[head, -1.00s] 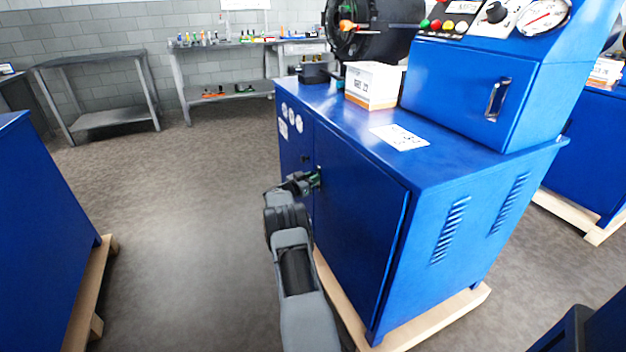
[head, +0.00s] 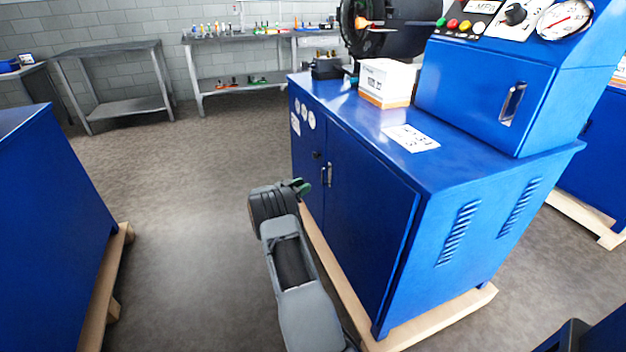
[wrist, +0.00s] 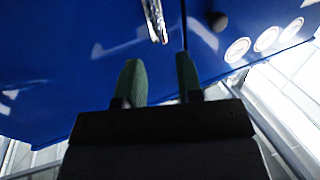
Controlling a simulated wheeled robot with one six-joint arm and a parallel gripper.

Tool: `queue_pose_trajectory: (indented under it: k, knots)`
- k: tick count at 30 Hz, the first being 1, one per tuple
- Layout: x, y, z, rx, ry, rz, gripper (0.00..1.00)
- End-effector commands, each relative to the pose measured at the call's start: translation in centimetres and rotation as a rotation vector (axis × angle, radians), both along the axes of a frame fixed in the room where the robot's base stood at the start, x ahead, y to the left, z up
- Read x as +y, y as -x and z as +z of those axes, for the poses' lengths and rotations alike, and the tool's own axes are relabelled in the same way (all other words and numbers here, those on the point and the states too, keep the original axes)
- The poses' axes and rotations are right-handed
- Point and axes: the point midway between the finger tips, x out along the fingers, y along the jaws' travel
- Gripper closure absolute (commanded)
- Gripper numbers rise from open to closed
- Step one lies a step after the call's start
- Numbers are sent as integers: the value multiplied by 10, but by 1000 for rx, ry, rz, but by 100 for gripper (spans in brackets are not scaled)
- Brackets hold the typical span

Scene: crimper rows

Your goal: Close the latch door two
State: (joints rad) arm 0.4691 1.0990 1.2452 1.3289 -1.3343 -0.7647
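The blue cabinet's large front door (head: 370,220) stands flush or almost flush with the cabinet front; I cannot tell whether a small gap remains. Its metal handle (head: 329,174) is near the door's left edge, and it also shows in the wrist view (wrist: 155,20). A small black knob (head: 317,155) sits left of the handle, on the narrower panel; it also shows in the wrist view (wrist: 217,20). My gripper (head: 302,187) is left of the handle, apart from it. In the wrist view its green fingers (wrist: 161,80) are spread with nothing between them.
A white box (head: 385,82) and a paper sheet (head: 411,138) lie on the cabinet top. Another blue cabinet (head: 50,220) on a wooden pallet stands at left. Bare floor (head: 190,200) lies between them. A grey workbench (head: 110,50) is at the back.

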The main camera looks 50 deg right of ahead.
Motion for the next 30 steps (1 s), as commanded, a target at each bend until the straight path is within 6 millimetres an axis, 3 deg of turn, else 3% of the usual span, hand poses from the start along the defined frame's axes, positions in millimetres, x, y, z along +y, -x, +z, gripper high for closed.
queue_pose_trajectory:
  k: [9,27,30]
  knots:
    - [27,-4,1,-1,1,2,66]
    - [29,-4,1,-1,1,1,66]
    - [30,-8,8,-8,-2,21,66]
